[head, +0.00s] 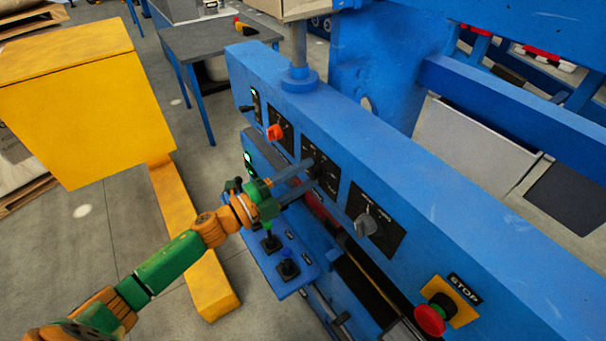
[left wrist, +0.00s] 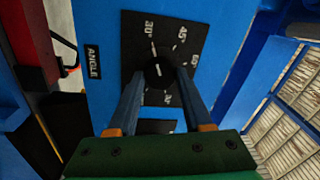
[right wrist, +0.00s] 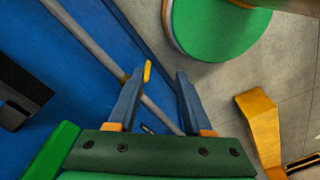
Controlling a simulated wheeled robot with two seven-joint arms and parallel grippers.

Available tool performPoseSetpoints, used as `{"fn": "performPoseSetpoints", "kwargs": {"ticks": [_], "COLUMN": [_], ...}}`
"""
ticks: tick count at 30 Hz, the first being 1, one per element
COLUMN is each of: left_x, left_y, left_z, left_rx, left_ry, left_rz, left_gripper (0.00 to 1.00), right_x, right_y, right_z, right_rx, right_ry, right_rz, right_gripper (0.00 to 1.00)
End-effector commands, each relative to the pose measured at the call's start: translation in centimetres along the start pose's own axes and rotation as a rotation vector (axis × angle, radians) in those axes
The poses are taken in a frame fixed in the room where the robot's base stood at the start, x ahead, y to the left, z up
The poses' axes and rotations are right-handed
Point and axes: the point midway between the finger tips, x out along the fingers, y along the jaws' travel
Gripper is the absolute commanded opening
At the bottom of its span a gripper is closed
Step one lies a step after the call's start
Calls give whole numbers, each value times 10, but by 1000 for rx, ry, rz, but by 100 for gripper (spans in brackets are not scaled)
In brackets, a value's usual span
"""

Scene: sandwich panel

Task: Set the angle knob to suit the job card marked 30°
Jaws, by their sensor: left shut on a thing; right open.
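The black angle knob (left wrist: 158,74) sits on a black dial plate (left wrist: 190,28) with white marks, among them 30° and 45°, beside an ANGLE label (left wrist: 93,62). My left gripper (left wrist: 160,78) is shut on the knob, one finger on each side. In the head view my left gripper (head: 315,174) reaches the dial in the middle of the blue panel, and its fingers partly hide the knob. I cannot tell for sure which mark the knob points at. My right gripper (right wrist: 158,75) is open and empty, and outside the head view. I cannot make out a job card.
An orange knob (head: 274,132) and a grey knob (head: 365,224) flank the angle dial. A red stop button (head: 430,318) is at the lower right. Small joysticks (head: 288,268) stand below my left gripper. A yellow post (head: 190,240) stands left of the machine.

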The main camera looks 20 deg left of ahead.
Motion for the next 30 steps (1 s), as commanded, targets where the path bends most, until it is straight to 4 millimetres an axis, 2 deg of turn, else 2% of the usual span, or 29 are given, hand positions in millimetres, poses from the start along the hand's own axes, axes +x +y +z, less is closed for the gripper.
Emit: {"fn": "performPoseSetpoints", "kwargs": {"ticks": [10, 11, 14, 23, 26, 30], "left_x": [0, 0, 0, -1, -11, -38], "left_y": [-1, -1, -1, 0, 3, 5], "left_z": [0, 0, 0, 0, 1, 1], "left_rx": [-5, -4, -4, -3, -4, -4], "left_ry": [1, 1, 1, 0, -1, -2], "left_rz": [-2, -2, -2, -1, 1, 4], "left_gripper": [0, 53, 80, 80, 80, 80], "right_x": [0, 0, 0, 0, 5, 14], "right_y": [0, 0, 0, 0, 0, 1], "right_z": [0, 0, 0, 0, 0, 2], "right_rx": [0, 0, 0, -1, -1, -1], "right_ry": [0, 0, 0, 0, 0, 0], "right_rz": [0, 0, 0, 1, 1, 1], "right_gripper": [50, 50, 50, 50, 50, 50]}}
